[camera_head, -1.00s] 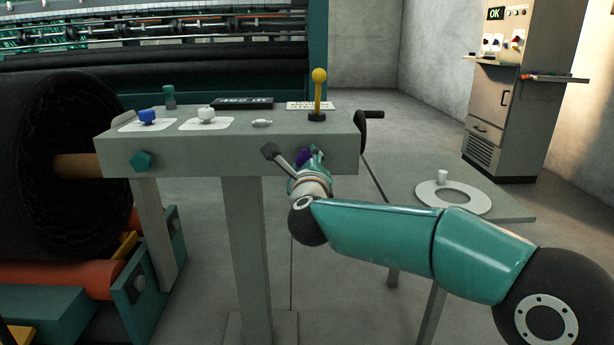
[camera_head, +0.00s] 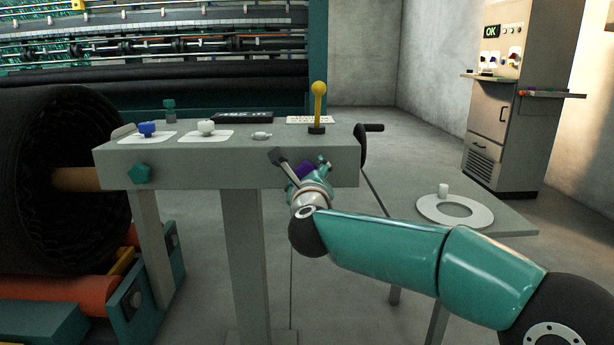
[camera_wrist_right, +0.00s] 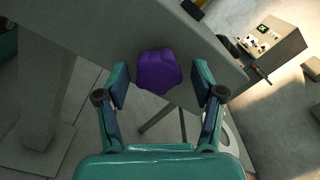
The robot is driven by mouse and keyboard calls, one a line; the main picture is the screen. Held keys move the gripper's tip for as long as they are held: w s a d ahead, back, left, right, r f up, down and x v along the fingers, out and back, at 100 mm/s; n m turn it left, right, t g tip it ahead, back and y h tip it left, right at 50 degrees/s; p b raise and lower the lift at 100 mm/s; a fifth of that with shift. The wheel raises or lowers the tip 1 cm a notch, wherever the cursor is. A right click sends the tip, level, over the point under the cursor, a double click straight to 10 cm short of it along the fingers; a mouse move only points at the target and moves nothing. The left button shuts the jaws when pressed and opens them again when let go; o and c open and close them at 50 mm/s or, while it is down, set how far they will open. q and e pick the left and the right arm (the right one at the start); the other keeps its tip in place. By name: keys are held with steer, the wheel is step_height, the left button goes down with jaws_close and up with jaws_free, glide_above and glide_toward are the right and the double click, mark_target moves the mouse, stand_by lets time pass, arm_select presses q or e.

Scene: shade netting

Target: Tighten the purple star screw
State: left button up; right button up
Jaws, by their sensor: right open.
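The purple star screw (camera_head: 305,168) sits on the front face of the grey console (camera_head: 215,168), toward its right end. My right gripper (camera_head: 299,160) is open in front of it and partly hides it in the head view. In the right wrist view the purple screw (camera_wrist_right: 159,72) shows between the two spread fingers of my right gripper (camera_wrist_right: 161,85), with a gap on each side. Its far side and its seat against the console are hidden. My left gripper is not in view.
A teal star screw (camera_head: 140,174) is at the face's left end. A blue knob (camera_head: 148,129), a white knob (camera_head: 206,127) and a yellow lever (camera_head: 318,100) stand on top. A black crank (camera_head: 368,128) juts from the right side. A dark net roll (camera_head: 60,190) is at left.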

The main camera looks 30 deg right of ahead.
mark_target(306, 173)
steer(key=shift+a, duration=0.1)
steer(key=b+v, duration=0.1)
steer(key=v, duration=0.2)
stand_by(0.4)
steer(key=n+p, duration=0.2)
steer(key=r+n+p, duration=0.1)
steer(key=n+p, duration=0.1)
steer(key=n, duration=0.1)
steer(key=shift+p, duration=0.4)
steer(key=n+p, duration=0.6)
steer(key=n, duration=0.3)
steer(key=shift+f+n, duration=0.1)
steer(key=shift+n, duration=0.3)
steer(key=shift+f+n+p, duration=0.15)
steer(key=shift+n+p, duration=0.45)
steer(key=shift+n, duration=0.3)
steer(key=shift+f+n, duration=0.15)
steer(key=shift+n, duration=0.15)
steer(key=shift+f, duration=0.15)
